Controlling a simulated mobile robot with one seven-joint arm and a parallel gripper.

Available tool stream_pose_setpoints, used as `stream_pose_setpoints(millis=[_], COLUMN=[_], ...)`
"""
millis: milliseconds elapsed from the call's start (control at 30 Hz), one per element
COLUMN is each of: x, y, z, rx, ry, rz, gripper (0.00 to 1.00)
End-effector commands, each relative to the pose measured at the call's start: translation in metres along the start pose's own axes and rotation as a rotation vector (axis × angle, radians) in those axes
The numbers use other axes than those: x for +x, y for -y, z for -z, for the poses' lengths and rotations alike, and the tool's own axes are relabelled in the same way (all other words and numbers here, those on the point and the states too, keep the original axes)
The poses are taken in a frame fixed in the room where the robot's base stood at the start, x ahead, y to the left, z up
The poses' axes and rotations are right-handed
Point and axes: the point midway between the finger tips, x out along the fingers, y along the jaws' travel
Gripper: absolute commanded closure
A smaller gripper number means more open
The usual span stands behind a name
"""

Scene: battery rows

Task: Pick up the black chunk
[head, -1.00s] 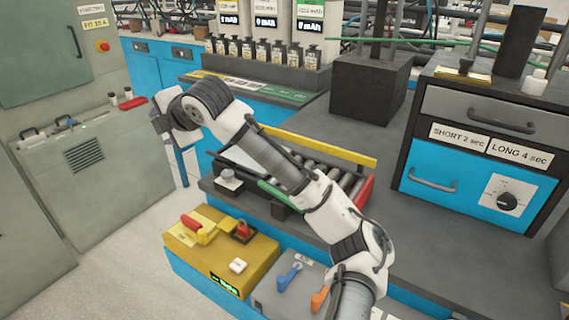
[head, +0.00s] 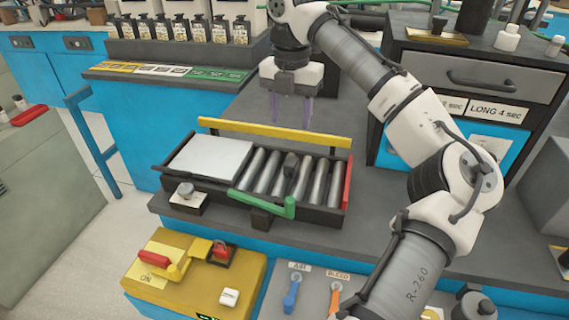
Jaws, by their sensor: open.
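A small black chunk (head: 291,163) sits on the metal rollers of the roller tray, near the middle of the roller section. My gripper (head: 291,112) points down above the bench, higher in the picture than the chunk and apart from it. Its two thin purplish fingers are spread with nothing between them. The roller tray (head: 297,215) has a pale flat plate (head: 208,160) on its left half.
A yellow bar (head: 270,132) runs along the tray's back, a red piece (head: 347,185) stands at its right end, and a green handle (head: 270,206) crosses its front. A drawer cabinet (head: 505,70) stands at right. Bare bench lies behind the tray.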

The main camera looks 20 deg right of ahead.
Motion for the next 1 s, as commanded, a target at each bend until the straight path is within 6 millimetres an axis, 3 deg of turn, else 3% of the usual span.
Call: stream_pose_setpoints(millis=[300,1000], x=[0.06,0.129], y=[0.0,0.001], z=[0.0,-0.002], rx=[0.0,0.0], ry=[0.0,0.002], rz=[0.0,-0.003], gripper=[0.49,0.49])
